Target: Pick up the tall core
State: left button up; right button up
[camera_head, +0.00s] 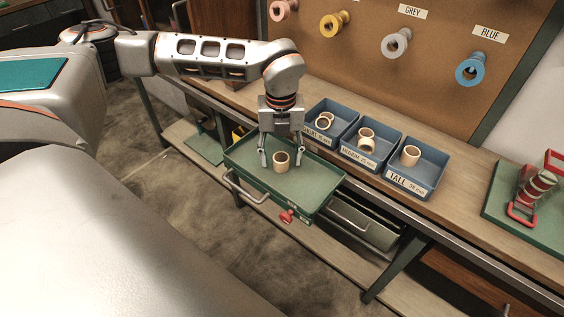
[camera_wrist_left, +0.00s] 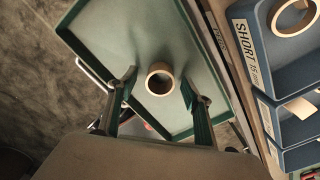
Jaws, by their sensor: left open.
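A cream core (camera_head: 281,162) stands upright on the green tray (camera_head: 315,190); I cannot tell its height class for sure. My left gripper (camera_head: 280,158) is open above the tray, one finger on each side of this core. In the left wrist view the core (camera_wrist_left: 159,79) shows its round open top between the left gripper's fingertips (camera_wrist_left: 160,84), with gaps on both sides. Another core (camera_head: 410,156) stands in the blue bin labelled TALL (camera_head: 427,187). My right gripper is not in view.
Blue bins labelled SHORT (camera_head: 318,130) and MEDIUM (camera_head: 357,158) hold cores on the bench, beside the tray. A red device (camera_head: 537,188) sits on a green mat at right.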

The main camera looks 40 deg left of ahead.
pick_arm(q)
jog(key=shift+f, duration=0.45)
jog(key=c, duration=0.8)
jog(key=shift+c, duration=0.2)
